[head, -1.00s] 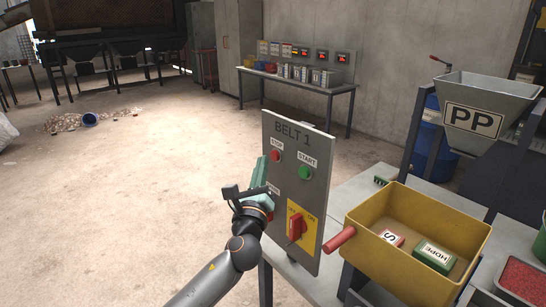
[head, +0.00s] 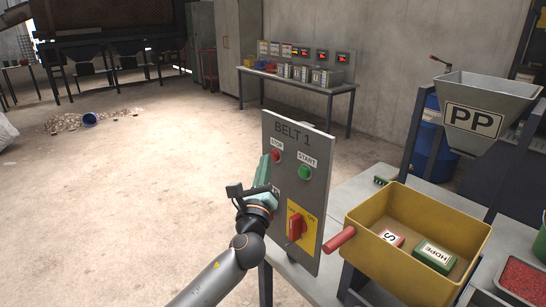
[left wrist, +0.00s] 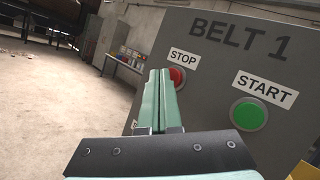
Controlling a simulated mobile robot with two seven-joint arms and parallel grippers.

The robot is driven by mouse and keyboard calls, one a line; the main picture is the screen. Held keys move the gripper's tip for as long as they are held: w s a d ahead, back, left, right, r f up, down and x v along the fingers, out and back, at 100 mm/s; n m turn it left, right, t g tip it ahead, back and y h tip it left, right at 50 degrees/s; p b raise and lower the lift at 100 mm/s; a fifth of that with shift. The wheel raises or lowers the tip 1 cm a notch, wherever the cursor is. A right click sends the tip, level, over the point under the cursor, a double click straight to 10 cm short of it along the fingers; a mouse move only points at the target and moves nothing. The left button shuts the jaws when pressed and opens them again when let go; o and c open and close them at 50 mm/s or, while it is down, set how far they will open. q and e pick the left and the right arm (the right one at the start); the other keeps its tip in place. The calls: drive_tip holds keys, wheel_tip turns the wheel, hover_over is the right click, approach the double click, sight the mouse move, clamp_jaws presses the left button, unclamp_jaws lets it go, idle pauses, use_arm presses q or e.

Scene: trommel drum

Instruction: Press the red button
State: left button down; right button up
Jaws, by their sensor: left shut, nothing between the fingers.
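The red button (head: 275,156) sits under a STOP label on the grey BELT 1 panel (head: 318,150). It also shows in the left wrist view (left wrist: 177,77), where my fingertips cover its left part. My left gripper (head: 266,160) is shut and empty, its greenish fingers pointing up along the panel's left side. In the left wrist view the fingertips (left wrist: 160,74) are right beside the red button; I cannot tell whether they touch it. My right gripper is not in view.
A green START button (head: 305,172) is right of the red one. A red rotary switch (head: 296,226) on a yellow plate is below. A yellow bin (head: 365,214) with a red handle stands at the right. Open floor lies to the left.

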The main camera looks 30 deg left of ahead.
use_arm(q)
drive_tip(key=shift+w+d, duration=0.2)
drive_tip(key=shift+w, duration=0.2)
idle(0.7)
drive_tip(key=shift+s, duration=0.1)
drive_tip(key=shift+s+a+p, duration=0.3)
drive_tip(key=shift+s+a, duration=0.05)
drive_tip(key=shift+s, duration=0.4)
drive_tip(key=s, duration=0.1)
drive_tip(key=s+a, duration=0.1)
drive_tip(key=s, duration=0.1)
drive_tip(key=s+a+p, duration=0.1)
drive_tip(key=shift+s, duration=0.3)
idle(0.8)
